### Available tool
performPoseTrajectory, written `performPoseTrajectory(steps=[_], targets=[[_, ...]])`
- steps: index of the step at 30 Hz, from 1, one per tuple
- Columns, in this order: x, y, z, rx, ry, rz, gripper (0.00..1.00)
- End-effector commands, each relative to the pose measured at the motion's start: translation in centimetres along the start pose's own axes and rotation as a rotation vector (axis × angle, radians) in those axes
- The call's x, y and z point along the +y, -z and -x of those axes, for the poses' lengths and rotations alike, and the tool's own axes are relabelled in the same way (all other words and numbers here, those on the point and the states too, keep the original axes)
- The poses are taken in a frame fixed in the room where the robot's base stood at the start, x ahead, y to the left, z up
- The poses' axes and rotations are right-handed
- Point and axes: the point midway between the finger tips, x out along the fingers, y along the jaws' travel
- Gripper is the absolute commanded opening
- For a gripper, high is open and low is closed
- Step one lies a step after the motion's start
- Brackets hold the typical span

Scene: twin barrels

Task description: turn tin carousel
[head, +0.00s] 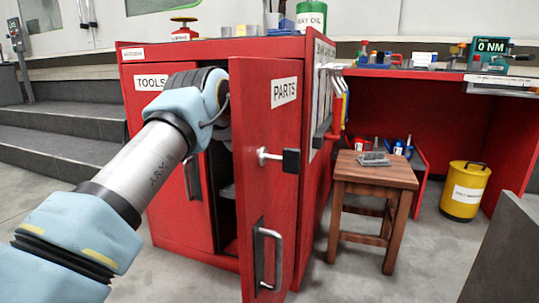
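A red cabinet has two front doors, TOOLS (150,120) at the left and PARTS (268,190) at the right. The PARTS door stands open toward me, with a silver handle (268,258) and a latch with a black block (291,161). My arm reaches from the lower left to the cabinet opening. Its end goes behind the PARTS door, so my gripper is hidden. The cabinet's inside is dark, and only part of a grey shelf (228,192) shows. I cannot make out a tin carousel there.
A wooden stool (372,178) and a yellow bucket (465,192) stand at the right. Grey steps (60,125) are at the left. A grey slab (505,250) fills the lower right corner.

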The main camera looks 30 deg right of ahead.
Motion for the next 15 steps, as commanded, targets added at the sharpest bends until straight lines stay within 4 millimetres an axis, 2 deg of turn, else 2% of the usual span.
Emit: performPoseTrajectory(steps=[8, 9, 15], targets=[[0.14, 0.19, -0.06, 0.004, -0.002, 0.001, 0.0], [0.14, 0.19, -0.06, 0.004, -0.003, 0.001, 0.41], [0.08, 0.13, -0.04, 0.003, -0.002, 0.001, 0.64]])
